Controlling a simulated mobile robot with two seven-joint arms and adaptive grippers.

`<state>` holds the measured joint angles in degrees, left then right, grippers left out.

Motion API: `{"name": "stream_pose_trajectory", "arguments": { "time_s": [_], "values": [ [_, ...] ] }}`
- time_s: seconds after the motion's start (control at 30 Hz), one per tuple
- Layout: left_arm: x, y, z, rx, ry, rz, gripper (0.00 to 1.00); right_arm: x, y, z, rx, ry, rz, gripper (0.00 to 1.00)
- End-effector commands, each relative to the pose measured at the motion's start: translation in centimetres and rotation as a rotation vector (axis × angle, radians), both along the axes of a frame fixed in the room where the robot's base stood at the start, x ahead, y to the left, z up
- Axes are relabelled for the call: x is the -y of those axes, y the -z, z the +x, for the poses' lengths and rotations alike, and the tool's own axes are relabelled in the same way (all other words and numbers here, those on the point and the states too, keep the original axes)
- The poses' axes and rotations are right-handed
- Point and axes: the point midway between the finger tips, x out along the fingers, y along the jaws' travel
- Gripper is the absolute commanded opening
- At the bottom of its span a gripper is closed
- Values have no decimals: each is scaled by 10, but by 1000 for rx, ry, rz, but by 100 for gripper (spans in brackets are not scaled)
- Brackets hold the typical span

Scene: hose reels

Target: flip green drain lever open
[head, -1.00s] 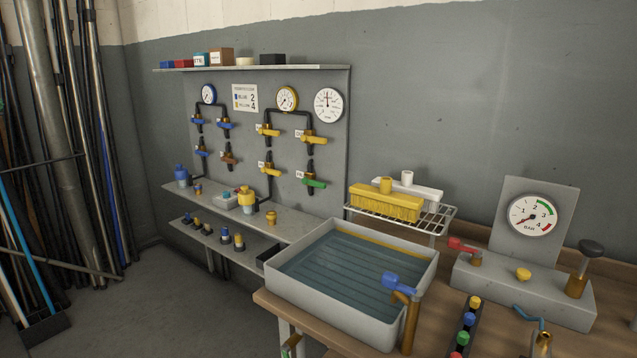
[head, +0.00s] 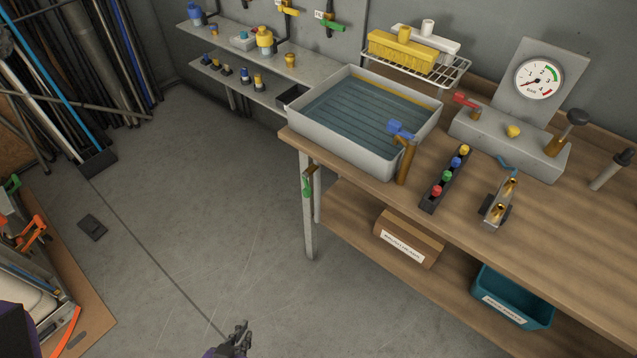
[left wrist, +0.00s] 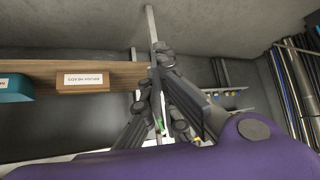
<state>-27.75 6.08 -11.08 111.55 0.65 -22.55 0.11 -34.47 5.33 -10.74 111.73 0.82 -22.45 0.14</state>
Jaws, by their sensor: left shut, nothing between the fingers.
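The green drain lever (head: 307,184) hangs on a brass valve under the front left corner of the grey sink (head: 360,150), beside the table leg. It points roughly downward. My left gripper (head: 239,334) is at the bottom of the head view, low and to the left of the lever, clearly apart from it in the picture. It is shut and empty. The left wrist view shows its dark fingers (left wrist: 160,60) together in front of the table leg; small green bits behind them are too hidden to identify surely. My right gripper is not in view.
The wooden bench (head: 560,240) has a lower shelf with a cardboard box (head: 408,238) and a teal bin (head: 512,298). Its metal leg (head: 308,235) stands close to the lever. A tool board (head: 85,330) lies at lower left.

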Motion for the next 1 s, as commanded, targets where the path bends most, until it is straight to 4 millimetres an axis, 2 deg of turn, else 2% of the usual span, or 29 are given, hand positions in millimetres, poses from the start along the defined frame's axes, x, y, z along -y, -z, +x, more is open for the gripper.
{"name": "stream_pose_trajectory", "arguments": {
  "time_s": [0.03,0.1,0.17,0.2,0.27,0.3,0.4,0.5,0.57,0.7,0.87,1.0],
  "values": [
    [9,35,9,-5,41,8,0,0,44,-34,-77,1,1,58],
    [22,52,45,55,113,44,0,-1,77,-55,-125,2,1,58],
    [34,58,81,132,192,97,0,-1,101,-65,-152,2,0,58],
    [43,58,105,191,249,143,0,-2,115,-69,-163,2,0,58],
    [57,54,141,292,338,224,0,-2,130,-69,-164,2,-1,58],
    [67,48,164,363,396,286,0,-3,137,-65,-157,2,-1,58],
    [93,26,213,544,533,461,0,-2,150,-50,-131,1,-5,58],
    [117,-2,246,715,649,657,0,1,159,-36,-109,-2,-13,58],
    [130,-20,257,812,717,798,0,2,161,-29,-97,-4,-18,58],
    [138,-43,254,901,799,1009,0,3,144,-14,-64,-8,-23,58],
    [142,-46,259,918,822,1070,0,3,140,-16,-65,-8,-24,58],
    [149,-45,275,920,820,1068,0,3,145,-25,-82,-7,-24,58]
  ]
}}
